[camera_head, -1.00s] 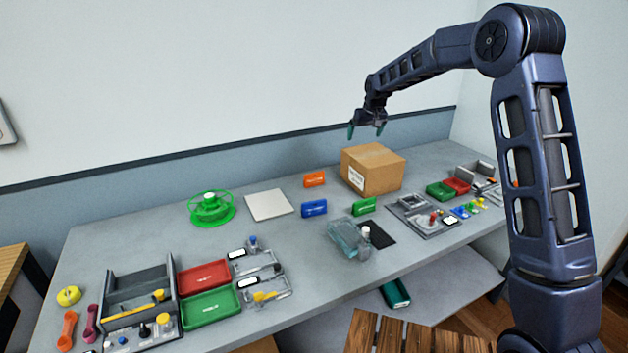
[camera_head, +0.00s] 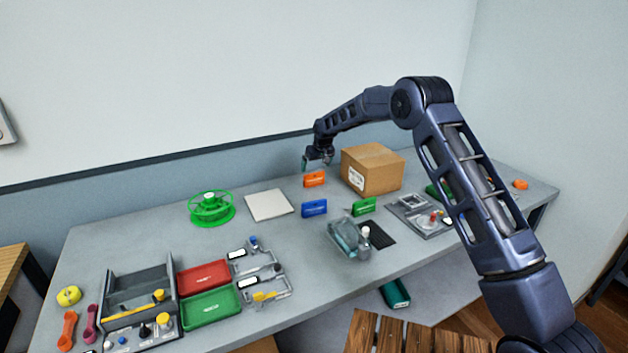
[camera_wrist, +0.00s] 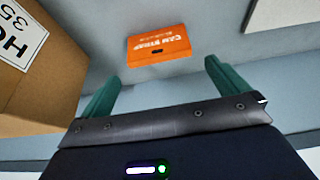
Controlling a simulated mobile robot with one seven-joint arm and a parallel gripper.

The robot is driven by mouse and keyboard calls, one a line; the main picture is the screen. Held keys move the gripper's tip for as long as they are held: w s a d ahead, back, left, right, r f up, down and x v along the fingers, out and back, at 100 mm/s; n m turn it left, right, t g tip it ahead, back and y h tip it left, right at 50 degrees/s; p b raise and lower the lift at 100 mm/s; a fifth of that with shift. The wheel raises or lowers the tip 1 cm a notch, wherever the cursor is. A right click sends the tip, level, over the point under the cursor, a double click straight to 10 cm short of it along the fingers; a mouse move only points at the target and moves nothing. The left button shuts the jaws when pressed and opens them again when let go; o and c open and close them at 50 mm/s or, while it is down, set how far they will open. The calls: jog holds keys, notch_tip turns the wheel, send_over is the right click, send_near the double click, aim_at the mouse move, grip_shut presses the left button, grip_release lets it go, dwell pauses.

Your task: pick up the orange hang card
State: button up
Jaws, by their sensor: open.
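The orange hang card (camera_head: 314,180) stands on the grey table left of the cardboard box. In the wrist view the orange card (camera_wrist: 159,46) shows ahead of the fingers, near the middle, with pale lettering and a dark slot. My gripper (camera_head: 318,162) is just above the card in the head view. In the wrist view my gripper (camera_wrist: 160,88) has its two green fingers apart with nothing between them. The card is beyond the fingertips and does not appear to be touched.
The cardboard box (camera_head: 372,170) stands close on the right of the card; it fills the left side of the wrist view (camera_wrist: 40,75). A blue card (camera_head: 314,208) and a green card (camera_head: 363,206) stand nearer the front. A white square plate (camera_head: 269,205) lies to the left.

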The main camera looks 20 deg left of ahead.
aim_at(313, 176)
jog(key=shift+x, duration=4.3)
jog(key=shift+w, duration=0.15)
jog(key=shift+c, duration=0.4)
jog(key=c, duration=0.6)
